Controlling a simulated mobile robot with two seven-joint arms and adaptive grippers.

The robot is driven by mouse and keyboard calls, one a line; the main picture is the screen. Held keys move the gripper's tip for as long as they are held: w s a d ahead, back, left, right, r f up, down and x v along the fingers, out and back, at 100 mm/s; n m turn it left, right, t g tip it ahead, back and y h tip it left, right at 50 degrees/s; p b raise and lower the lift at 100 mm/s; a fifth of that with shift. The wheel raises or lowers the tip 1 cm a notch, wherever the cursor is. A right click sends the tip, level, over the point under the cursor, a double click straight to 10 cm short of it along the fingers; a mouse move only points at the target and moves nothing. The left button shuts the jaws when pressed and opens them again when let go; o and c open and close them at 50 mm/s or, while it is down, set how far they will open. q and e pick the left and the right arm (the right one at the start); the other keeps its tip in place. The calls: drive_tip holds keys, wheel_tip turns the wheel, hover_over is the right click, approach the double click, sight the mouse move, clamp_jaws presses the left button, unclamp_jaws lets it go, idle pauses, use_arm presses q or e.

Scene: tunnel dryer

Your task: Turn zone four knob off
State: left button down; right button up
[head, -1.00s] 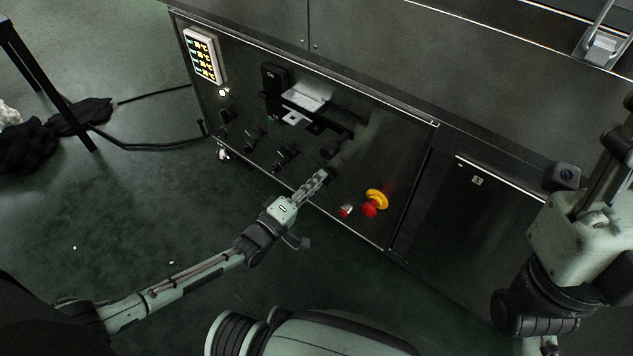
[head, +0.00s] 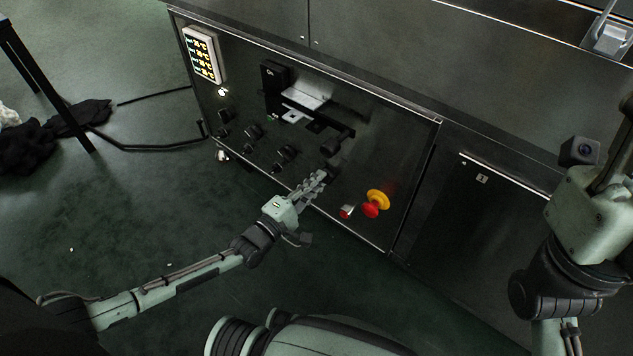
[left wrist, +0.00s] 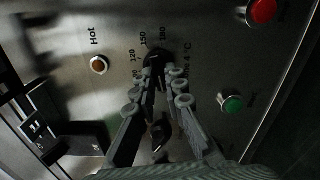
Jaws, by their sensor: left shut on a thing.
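The zone four knob (left wrist: 153,60) is dark and sits on the dryer's control panel, beside printed temperature marks. In the left wrist view my left gripper (left wrist: 165,72) has its fingertips closed around it. In the head view my left gripper (head: 319,179) reaches the lower panel, and the same knob (head: 329,173) shows at its tips. The fingers partly hide the knob and its label, so its exact setting is unclear. My right gripper (head: 612,150) is at the right edge, away from the panel, partly cut off; its fingers are unclear.
More knobs (head: 286,154) run in a row to the left. A green button (left wrist: 231,103) and amber lamp (left wrist: 99,65) flank the knob in the wrist view.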

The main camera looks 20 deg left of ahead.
use_arm(q)
drive_tip(key=shift+w+a+r, duration=0.15)
drive_tip(key=shift+w+a, duration=0.1)
drive_tip(key=shift+w, duration=0.05)
drive_tip(key=c, duration=1.6)
unclamp_jaws()
drive_tip(key=shift+s+d, duration=0.1)
drive_tip(key=shift+s, duration=0.1)
drive_tip(key=v, duration=1.2)
drive_tip(key=shift+o, duration=0.6)
